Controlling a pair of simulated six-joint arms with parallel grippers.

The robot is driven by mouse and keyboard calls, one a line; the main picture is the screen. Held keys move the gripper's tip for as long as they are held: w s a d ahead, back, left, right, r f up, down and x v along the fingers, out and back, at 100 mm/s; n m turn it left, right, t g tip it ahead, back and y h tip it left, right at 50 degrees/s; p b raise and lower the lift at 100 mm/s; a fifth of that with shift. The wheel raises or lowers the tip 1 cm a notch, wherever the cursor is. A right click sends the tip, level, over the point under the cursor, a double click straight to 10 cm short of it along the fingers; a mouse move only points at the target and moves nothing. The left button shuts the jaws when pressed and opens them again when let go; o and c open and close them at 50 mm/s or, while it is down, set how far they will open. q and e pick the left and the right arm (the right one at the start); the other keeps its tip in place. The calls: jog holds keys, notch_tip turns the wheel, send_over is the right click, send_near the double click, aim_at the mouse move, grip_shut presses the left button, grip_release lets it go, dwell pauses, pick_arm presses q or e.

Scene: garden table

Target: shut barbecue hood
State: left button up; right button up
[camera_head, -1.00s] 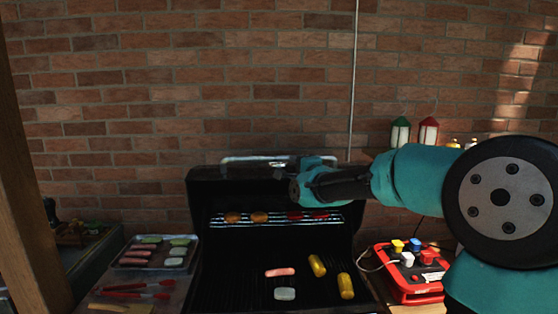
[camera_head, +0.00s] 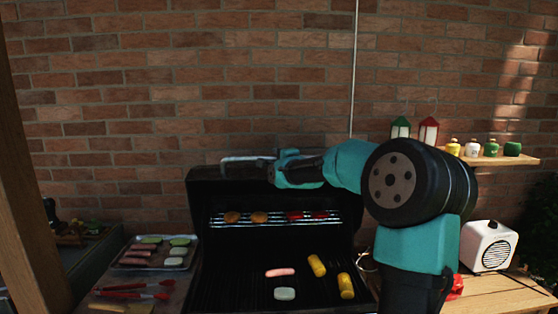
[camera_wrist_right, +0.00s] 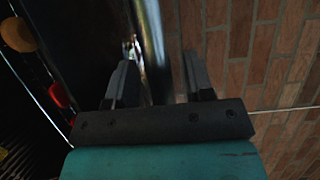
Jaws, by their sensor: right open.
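The barbecue hood (camera_head: 205,200) is black and stands open, tilted up at the back of the grill against the brick wall. Its metal handle (camera_head: 240,159) runs along the top edge; its right part is hidden behind my right gripper (camera_head: 268,170). In the right wrist view, the handle (camera_wrist_right: 151,40) runs between the two spread fingers of my right gripper (camera_wrist_right: 160,80). The fingers are open on either side of it, and I cannot tell whether they touch it. My left gripper is not in view.
Sausage, corn and a pale piece (camera_head: 285,294) lie on the lower grate, with food on the upper rack (camera_head: 275,218). A food tray (camera_head: 190,262) and red tongs (camera_head: 130,292) are at left. A white box (camera_head: 488,246) stands on the right side table.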

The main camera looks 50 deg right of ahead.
grip_shut()
dwell(0.4)
jog(key=shift+a, duration=0.1)
